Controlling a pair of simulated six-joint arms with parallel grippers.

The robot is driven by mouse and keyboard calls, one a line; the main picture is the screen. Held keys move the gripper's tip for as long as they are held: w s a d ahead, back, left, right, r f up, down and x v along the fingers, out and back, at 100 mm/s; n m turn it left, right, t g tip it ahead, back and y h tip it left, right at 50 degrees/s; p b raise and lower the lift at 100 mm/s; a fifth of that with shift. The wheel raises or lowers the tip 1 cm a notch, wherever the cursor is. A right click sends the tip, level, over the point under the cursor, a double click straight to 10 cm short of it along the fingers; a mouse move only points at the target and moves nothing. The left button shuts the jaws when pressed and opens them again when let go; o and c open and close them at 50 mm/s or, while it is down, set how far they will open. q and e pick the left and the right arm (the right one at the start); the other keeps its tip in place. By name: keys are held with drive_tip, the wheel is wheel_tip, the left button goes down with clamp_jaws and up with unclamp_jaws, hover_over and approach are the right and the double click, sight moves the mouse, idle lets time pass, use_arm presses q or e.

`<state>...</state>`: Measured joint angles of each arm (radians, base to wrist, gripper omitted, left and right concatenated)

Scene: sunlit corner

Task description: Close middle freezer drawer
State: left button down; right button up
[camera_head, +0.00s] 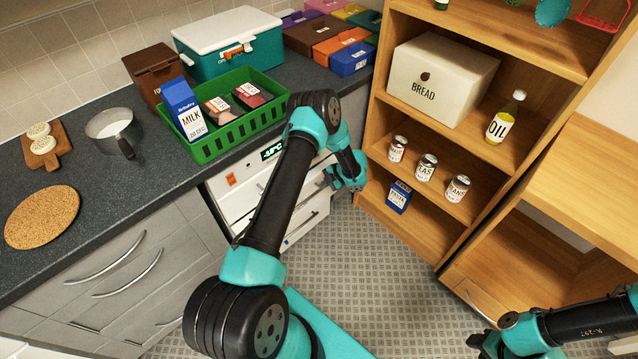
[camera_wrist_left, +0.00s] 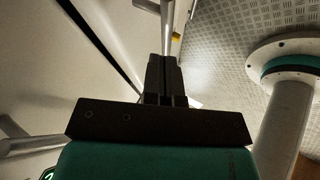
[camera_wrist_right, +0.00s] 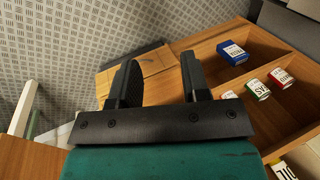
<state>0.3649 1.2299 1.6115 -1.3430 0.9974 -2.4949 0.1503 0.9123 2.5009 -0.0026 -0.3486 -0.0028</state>
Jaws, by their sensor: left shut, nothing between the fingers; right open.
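The white freezer (camera_head: 234,178) is built in under the counter, with a lit temperature display (camera_head: 272,151) at its top. Its lower drawer fronts (camera_head: 308,217) show beside my left arm, which hides much of the freezer. I cannot tell clearly how far the middle drawer stands out. My left gripper (camera_head: 338,180) is shut and empty, in front of the freezer's right side. In the left wrist view, its closed fingers (camera_wrist_left: 162,78) are close to a pale bar handle (camera_wrist_left: 168,25) and a white front with a dark gap. My right gripper (camera_head: 482,343) is open and empty, low at right.
The counter holds a green crate (camera_head: 212,150) with a milk carton, a pot (camera_head: 110,128) and a cork mat (camera_head: 42,217). A wooden shelf (camera_head: 435,215) with cans stands right of the freezer. Grey floor (camera_head: 350,270) is clear between.

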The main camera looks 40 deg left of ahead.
use_arm(q)
drive_tip(key=v, duration=0.8)
drive_tip(key=shift+r, duration=0.1)
